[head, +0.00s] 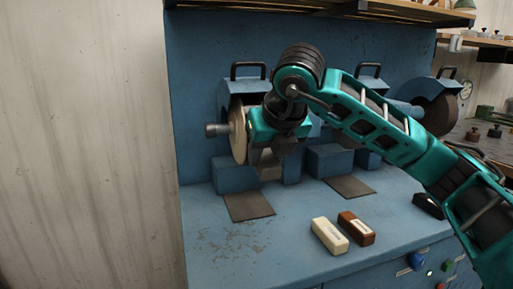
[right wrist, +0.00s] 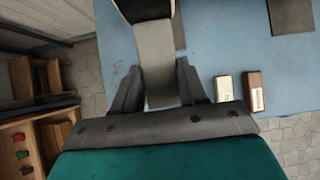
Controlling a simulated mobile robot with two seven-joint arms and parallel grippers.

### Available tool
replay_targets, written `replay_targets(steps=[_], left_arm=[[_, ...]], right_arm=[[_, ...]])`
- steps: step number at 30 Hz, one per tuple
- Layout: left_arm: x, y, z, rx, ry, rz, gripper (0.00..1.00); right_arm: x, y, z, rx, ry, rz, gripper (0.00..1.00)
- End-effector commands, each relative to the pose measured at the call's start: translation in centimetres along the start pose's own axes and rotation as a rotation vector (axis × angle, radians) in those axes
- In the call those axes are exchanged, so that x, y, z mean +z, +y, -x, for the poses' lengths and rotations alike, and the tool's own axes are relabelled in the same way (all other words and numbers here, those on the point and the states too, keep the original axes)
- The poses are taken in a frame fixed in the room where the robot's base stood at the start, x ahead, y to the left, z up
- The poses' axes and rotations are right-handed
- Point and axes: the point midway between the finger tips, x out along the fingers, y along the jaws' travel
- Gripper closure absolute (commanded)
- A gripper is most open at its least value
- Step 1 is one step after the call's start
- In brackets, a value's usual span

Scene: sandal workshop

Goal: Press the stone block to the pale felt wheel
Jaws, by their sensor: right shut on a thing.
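The pale felt wheel (head: 238,130) is on the left end of the blue grinding machine, partly hidden by my right arm. My right gripper (head: 267,163) is just right of it, pointing down above the bench. In the right wrist view my right gripper (right wrist: 158,88) is shut on the grey stone block (right wrist: 157,60), which sticks out beyond the fingers. A dark part shows at the block's far end; I cannot tell what it belongs to. Whether the block touches the wheel is hidden. My left gripper is not in view.
A cream block (head: 329,236) and a brown block (head: 356,229) lie on the blue bench (head: 290,255). A black block (head: 428,206) lies further right. A darker wheel (head: 436,113) is at the machine's right end. The bench's front left is clear.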

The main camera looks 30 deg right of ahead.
Motion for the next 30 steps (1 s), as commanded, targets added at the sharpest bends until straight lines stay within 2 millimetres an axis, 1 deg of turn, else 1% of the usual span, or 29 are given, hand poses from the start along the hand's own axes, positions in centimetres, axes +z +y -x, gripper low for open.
replay_targets(steps=[1, 15, 30], left_arm=[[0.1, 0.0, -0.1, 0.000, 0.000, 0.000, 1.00], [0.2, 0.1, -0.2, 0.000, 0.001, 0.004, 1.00], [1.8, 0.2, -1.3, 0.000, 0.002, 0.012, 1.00]], right_arm=[[0.2, 0.0, 0.1, 0.002, -0.012, -0.005, 0.88], [0.1, 0.0, 0.2, 0.002, -0.012, -0.005, 0.88], [-3.7, 0.0, 1.5, 0.001, -0.007, -0.002, 0.88]])
